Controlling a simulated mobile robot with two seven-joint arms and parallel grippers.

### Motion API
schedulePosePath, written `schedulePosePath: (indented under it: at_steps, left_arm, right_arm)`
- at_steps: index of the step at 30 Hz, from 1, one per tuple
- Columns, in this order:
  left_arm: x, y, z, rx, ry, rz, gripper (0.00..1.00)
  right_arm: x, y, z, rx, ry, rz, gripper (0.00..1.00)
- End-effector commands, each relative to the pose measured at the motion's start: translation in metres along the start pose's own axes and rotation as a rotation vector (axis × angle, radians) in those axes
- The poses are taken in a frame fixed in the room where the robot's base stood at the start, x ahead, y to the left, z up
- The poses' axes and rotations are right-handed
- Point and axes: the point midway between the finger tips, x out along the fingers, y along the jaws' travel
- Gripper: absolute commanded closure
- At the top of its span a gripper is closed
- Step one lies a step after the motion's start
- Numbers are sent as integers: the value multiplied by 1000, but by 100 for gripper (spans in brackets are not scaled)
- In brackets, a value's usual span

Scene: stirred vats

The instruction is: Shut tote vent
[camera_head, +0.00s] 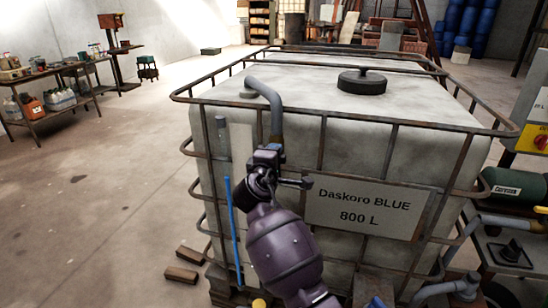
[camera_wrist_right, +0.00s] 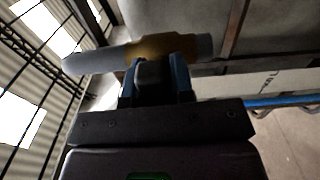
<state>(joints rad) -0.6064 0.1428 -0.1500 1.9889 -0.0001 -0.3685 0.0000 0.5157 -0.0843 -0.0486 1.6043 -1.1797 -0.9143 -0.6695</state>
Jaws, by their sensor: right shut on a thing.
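The tote (camera_head: 380,152), a whitish tank in a rusty cage, stands in the middle of the head view. Its sign reads "Daskoro BLUE 800 L". My right gripper (camera_head: 267,153) is at that lower end, shut on the vent's handle. In the right wrist view the fingers (camera_wrist_right: 157,78) close just below a grey pipe (camera_wrist_right: 92,61) with a yellow-brown middle. The fingers hide the handle, so its angle cannot be told. My left gripper is out of view.
Cage bars (camera_head: 323,140) run close around the gripper. A black lid (camera_head: 362,81) sits on top of the tote, and a blue upright tube (camera_head: 233,235) runs down its front left. Pipes crowd the lower right. The floor at left is largely clear.

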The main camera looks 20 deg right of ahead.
Motion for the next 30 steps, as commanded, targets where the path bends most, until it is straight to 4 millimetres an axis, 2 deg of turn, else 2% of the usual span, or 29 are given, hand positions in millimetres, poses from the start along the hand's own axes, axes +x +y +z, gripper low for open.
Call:
schedulePosePath:
  at_steps: [6,20,21,24,25,30]
  left_arm:
    - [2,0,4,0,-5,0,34]
    - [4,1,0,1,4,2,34]
    - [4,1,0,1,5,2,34]
    - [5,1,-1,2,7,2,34]
    - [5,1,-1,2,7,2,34]
    - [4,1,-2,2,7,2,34]
  right_arm:
    - [0,-3,1,45,-1,-4,100]
    - [0,-2,1,57,-2,-4,100]
    - [0,-2,1,57,-2,-4,72]
    - [0,-2,0,56,-1,-3,56]
    - [0,-2,0,56,-1,-3,52]
    - [0,-1,0,56,-1,-2,52]
